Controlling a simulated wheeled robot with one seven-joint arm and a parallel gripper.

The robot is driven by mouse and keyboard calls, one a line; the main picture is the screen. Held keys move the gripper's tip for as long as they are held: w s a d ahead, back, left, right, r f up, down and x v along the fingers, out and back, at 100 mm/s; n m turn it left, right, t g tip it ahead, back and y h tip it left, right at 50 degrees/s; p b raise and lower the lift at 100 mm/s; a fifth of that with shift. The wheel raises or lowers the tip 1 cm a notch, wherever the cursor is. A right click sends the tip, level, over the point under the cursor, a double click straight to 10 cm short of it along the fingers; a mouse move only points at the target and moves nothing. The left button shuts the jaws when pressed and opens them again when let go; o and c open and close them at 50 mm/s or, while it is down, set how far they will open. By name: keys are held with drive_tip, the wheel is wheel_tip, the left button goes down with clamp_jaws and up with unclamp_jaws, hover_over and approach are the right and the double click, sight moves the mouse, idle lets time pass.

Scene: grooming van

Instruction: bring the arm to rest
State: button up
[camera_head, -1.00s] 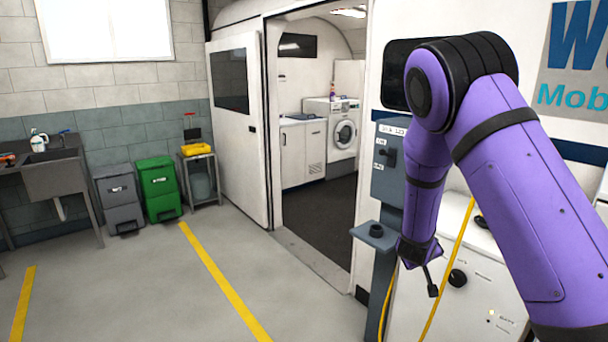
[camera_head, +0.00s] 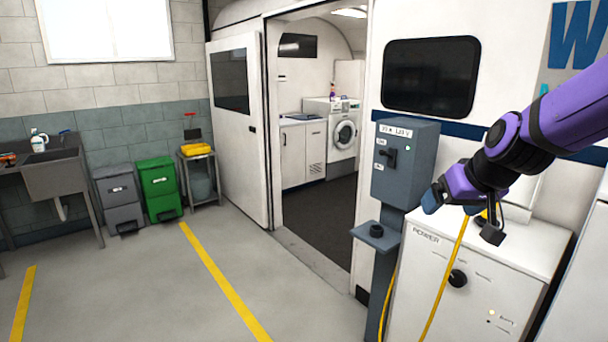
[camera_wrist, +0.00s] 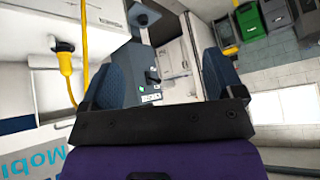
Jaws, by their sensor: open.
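My gripper (camera_head: 434,200) is at the end of my purple arm, which reaches in from the right edge in the head view. It hangs above the white power cabinet (camera_head: 515,253), right of the grey switch box (camera_head: 405,160). In the wrist view the two dark blue fingers of my gripper (camera_wrist: 160,75) stand wide apart with nothing between them. The switch box (camera_wrist: 148,85) shows beyond them. My gripper appears clear of the box, though the exact gap cannot be told.
A yellow cable (camera_head: 446,275) runs down the cabinet's front. A yellow plug (camera_wrist: 66,62) shows in the wrist view. The switch box's post carries a small shelf (camera_head: 374,236) beside the van doorway. Grey (camera_head: 119,200) and green bins (camera_head: 159,188) stand at the left wall; floor between is clear.

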drive_tip(key=s+d+r+g+h, duration=0.1)
drive_tip(key=s+r, duration=0.1)
drive_tip(key=s, duration=0.9)
drive_tip(key=s+d+r, duration=0.1)
drive_tip(key=s+r, duration=0.2)
drive_tip(key=s, duration=0.8)
drive_tip(key=shift+s+d+r+m+g+h, duration=0.15)
drive_tip(key=shift+d+r+m+g+h, duration=0.05)
drive_tip(key=shift+r+m+g+h, duration=0.2)
